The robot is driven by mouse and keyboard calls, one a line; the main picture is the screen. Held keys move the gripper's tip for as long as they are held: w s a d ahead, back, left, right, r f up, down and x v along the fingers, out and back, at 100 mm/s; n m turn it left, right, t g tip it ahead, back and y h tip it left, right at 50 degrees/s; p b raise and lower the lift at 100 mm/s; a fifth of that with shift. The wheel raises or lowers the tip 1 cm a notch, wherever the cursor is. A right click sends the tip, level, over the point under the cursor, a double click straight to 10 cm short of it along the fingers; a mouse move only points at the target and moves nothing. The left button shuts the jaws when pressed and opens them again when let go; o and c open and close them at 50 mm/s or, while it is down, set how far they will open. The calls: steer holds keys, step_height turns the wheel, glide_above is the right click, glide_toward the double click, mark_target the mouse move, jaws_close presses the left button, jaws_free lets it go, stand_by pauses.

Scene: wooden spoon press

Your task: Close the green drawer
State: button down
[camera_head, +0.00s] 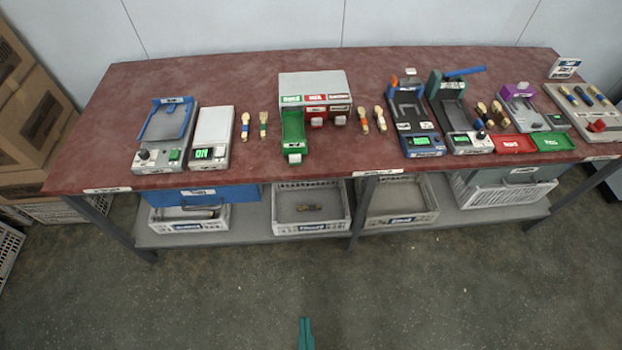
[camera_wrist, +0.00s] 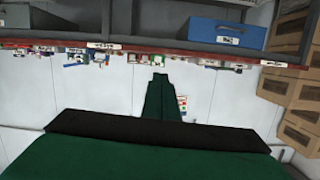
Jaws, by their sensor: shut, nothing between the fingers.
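The green drawer (camera_head: 293,128) sticks out toward the front of the table from the left side of a small white cabinet (camera_head: 315,83). Its front has a white handle and comes near the table's front edge. My gripper (camera_head: 306,322) shows at the bottom of the head view, over the floor and well apart from the table. In the wrist view its green fingers (camera_wrist: 160,80) are together and empty, and that picture is upside down.
The long red tabletop (camera_head: 215,83) holds several devices and wooden spoons. A white box (camera_head: 212,138) stands left of the cabinet, a dark blue device (camera_head: 412,120) to its right. Crates (camera_head: 311,227) sit on the shelf below. The floor in front is clear.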

steer(key=w+f+m, duration=0.3)
steer(key=w+m, duration=0.2)
steer(key=w, duration=0.1)
steer(key=m+t, duration=0.3)
steer(key=m, duration=0.9)
glide_toward(296, 159)
steer(key=w, duration=0.6)
steer(key=shift+w+a+r, duration=0.1)
steer(key=shift+w, duration=0.1)
steer(key=shift+s, duration=0.1)
